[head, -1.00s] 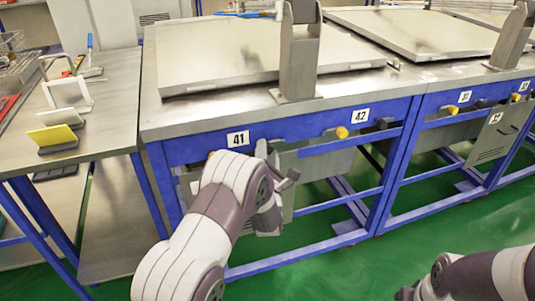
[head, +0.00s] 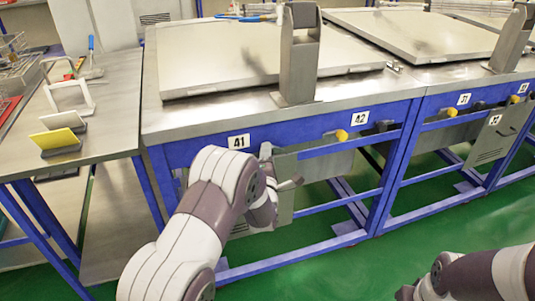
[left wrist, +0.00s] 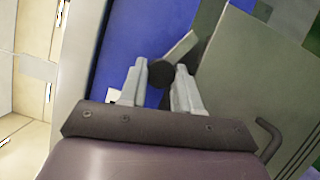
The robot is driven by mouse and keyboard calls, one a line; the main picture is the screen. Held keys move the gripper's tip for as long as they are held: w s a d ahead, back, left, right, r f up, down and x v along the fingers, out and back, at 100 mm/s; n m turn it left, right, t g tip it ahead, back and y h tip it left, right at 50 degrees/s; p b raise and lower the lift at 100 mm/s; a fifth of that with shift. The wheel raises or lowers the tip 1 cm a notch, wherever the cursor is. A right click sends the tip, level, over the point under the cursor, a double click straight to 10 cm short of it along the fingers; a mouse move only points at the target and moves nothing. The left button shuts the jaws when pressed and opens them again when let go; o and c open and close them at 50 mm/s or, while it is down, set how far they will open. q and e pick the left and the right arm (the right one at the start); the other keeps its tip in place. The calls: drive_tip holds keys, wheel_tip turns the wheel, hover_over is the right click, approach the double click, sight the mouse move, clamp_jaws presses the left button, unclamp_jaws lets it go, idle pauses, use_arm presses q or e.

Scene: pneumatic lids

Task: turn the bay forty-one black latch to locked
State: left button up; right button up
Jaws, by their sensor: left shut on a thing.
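The bay forty-one label (head: 239,141) is on the blue front rail of the nearest workbench. My left arm reaches in front of this rail, just right of the label, and hides the latch in the head view. In the left wrist view my left gripper (left wrist: 160,76) is shut on the round black latch (left wrist: 161,72), which sits between its fingertips against the blue rail. A flat grey bar (left wrist: 180,47) shows just beyond the latch. The latch's turned position is hard to tell. Only part of my right arm shows at the lower right of the head view.
A grey panel (head: 310,163) hangs under the rail, close to my left gripper. A yellow knob (head: 341,134) is on the rail near the label 42. A side table (head: 112,130) stands at the left. Green floor (head: 335,265) is open in front.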

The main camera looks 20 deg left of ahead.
use_arm(q)
drive_tip(key=shift+w+d+r+m+g+y+p, duration=0.15)
drive_tip(key=shift+m+g+p, duration=0.65)
drive_tip(key=shift+m+p, duration=0.85)
drive_tip(key=shift+s+a+r+m+g+y+p, duration=0.1)
drive_tip(key=shift+m+g+y+p, duration=0.1)
drive_tip(key=shift+m+g+p, duration=1.3)
drive_tip(key=shift+w+d+r+m+g+y+p, duration=0.15)
drive_tip(key=shift+m+p, duration=1)
drive_tip(key=shift+m, duration=1.1)
drive_tip(key=shift+s+a+f, duration=0.1)
drive_tip(key=shift+s, duration=0.05)
drive_tip(key=o, duration=1.1)
drive_tip(key=shift+c, duration=0.2)
drive_tip(key=v, duration=1.2)
drive_tip(key=shift+s+p, duration=0.25)
drive_tip(key=shift+p, duration=0.05)
